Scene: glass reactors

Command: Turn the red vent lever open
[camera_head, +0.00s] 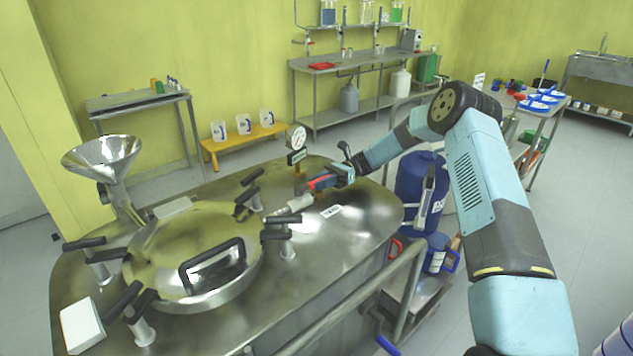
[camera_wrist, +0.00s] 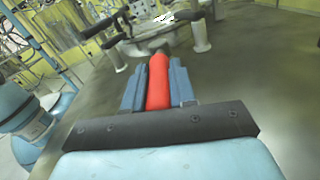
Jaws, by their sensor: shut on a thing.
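The red vent lever (camera_head: 323,182) is on the reactor's steel top, near its back right part, beside the pressure gauge. In the wrist view the red lever (camera_wrist: 158,84) lies lengthwise between the two blue-grey fingers. My gripper (camera_head: 332,178) reaches it from the right and is shut on it in the head view; the wrist view shows my gripper (camera_wrist: 158,88) with a finger along each side of the lever. The lever's far end meets a dark fitting, partly hidden. The exact angle of the valve is hard to tell.
The round gauge (camera_head: 297,138) stands just behind the lever. The domed lid (camera_head: 190,250) with black clamp handles and the steel funnel (camera_head: 102,158) are to the left. A blue drum (camera_head: 420,185) and a metal rail (camera_head: 350,300) are at the right and front.

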